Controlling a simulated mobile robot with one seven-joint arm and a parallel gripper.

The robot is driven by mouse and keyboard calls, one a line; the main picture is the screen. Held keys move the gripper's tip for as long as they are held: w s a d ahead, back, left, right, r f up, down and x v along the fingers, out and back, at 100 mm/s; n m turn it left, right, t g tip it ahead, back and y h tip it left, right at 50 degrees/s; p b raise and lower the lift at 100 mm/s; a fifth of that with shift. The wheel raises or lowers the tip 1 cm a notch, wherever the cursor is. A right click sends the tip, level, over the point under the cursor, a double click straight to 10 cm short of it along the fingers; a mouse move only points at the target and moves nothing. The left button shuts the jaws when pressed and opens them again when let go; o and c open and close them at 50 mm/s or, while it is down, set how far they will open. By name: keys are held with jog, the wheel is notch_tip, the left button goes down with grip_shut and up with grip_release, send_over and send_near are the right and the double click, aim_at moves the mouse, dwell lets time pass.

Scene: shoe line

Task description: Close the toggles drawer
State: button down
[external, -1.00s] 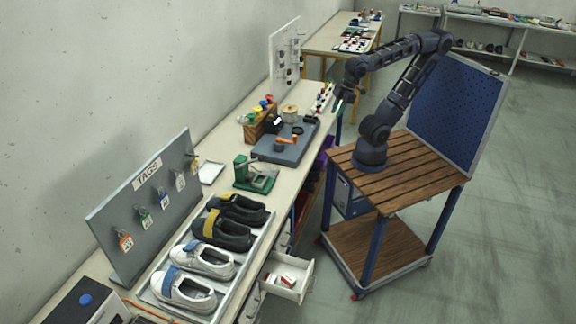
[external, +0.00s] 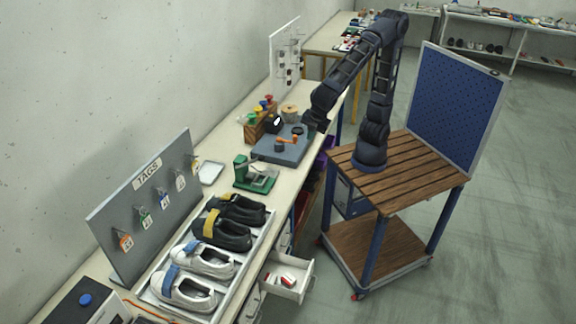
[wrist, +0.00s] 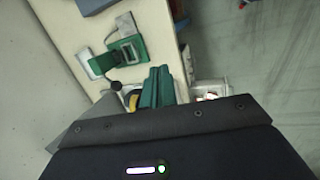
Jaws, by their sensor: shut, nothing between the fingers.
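An open white drawer (external: 289,290) sticks out from the front of the bench, below the shoe tray, with small red and white items inside. No label on it can be read. Part of the drawer also shows in the wrist view (wrist: 221,84), just right of the fingers and partly hidden by my wrist housing. My gripper (wrist: 157,78) has its green fingers pressed together with nothing between them. In the external view my gripper (external: 313,124) is near the bench edge beside the grey mat, well behind and above the drawer. Its fingers cannot be made out there.
The shoe tray (external: 222,293) holds two dark and two white shoes. A green press (external: 256,180) and a grey mat (external: 284,151) with tools are further along the bench (external: 217,147). Clear floor lies in front of the drawer.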

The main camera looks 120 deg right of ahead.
aim_at(280, 273)
jog(key=w+a+f+n+t+h, duration=0.1)
jog(key=w+a+f+n+h, duration=0.35)
jog(key=a+f, duration=0.7)
jog(key=w+a+f+n+t+h, duration=0.15)
jog(key=w+a+f+n, duration=0.5)
jog(key=a, duration=0.85)
jog(key=s+a+f+n+t+h, duration=0.1)
jog(key=s+a+f+n+t, duration=0.3)
jog(key=a+f, duration=0.85)
jog(key=s+a+f+n+t+h, duration=0.1)
jog(key=s+a+f+n+t, duration=0.3)
jog(key=a+f, duration=0.9)
jog(key=s+f+x, duration=0.1)
jog(key=x, duration=0.7)
jog(key=d+f+x, duration=0.1)
jog(key=f+x, duration=0.1)
jog(key=x, duration=0.6)
jog(key=shift+s+d, duration=0.2)
jog(key=shift+d, duration=0.05)
jog(key=shift+w+d+f+g, duration=0.1)
jog(key=shift+g, duration=0.15)
